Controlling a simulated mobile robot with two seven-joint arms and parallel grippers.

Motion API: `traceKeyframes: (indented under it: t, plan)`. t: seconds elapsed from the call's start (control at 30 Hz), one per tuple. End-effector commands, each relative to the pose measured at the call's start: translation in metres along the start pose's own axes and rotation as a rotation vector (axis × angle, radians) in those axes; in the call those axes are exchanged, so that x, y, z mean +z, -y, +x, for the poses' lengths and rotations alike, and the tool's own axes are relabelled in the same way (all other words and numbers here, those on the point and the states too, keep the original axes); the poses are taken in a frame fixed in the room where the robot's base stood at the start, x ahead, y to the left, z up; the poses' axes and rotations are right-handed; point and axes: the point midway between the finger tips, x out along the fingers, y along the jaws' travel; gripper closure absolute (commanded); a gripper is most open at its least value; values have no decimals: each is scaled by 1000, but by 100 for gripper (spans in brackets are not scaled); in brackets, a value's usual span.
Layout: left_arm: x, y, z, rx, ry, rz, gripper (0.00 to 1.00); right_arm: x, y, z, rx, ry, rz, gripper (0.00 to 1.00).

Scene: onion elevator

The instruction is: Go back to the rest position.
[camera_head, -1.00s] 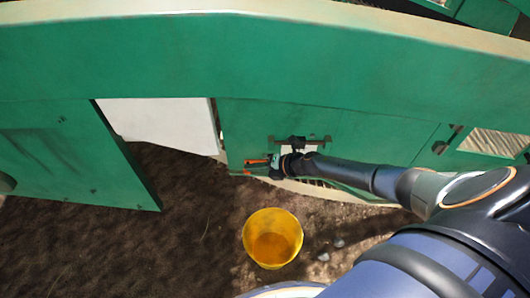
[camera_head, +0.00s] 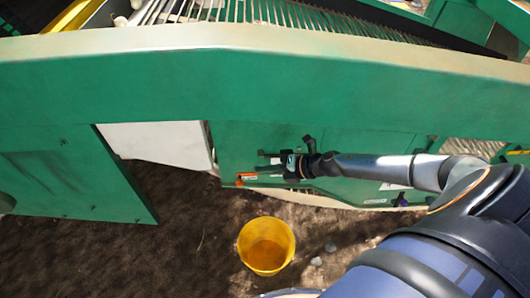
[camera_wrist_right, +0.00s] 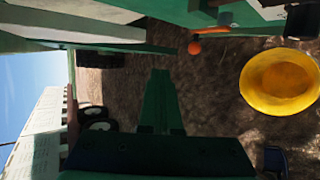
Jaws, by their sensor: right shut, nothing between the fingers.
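My right gripper (camera_head: 284,159), partly dark and teal, is in front of the green machine's side panel (camera_head: 230,145). In the right wrist view its fingers (camera_wrist_right: 162,80) are together and empty, pointing up the picture. An orange piece (camera_head: 247,176) shows just left of the gripper in the head view. I cannot tell whether the gripper touches the panel. My right arm reaches in from the right. My left gripper is not in view.
A yellow bucket (camera_head: 265,246) stands on the brown soil below the gripper and also shows in the right wrist view (camera_wrist_right: 282,80). The machine's long green beam (camera_head: 200,80) crosses above the arm. A green panel (camera_head: 70,175) juts out at left. Open soil lies at lower left.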

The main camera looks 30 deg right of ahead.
Motion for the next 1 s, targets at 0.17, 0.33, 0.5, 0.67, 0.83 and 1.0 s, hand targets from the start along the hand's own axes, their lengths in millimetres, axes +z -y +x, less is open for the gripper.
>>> traceKeyframes:
  t: [0.17,0.33,0.5,0.67,0.83,1.0]
  plan:
    - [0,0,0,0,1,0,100,0,0,0,0,0,0,100]
    - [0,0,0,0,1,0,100,0,0,0,0,0,0,100]
    - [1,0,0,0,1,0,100,-11,-4,6,21,0,51,100]
    - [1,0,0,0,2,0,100,-68,-21,25,115,22,377,100]
    - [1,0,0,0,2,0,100,-131,-27,27,180,115,987,100]
    - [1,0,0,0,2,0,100,-174,-1,4,154,254,1569,100]
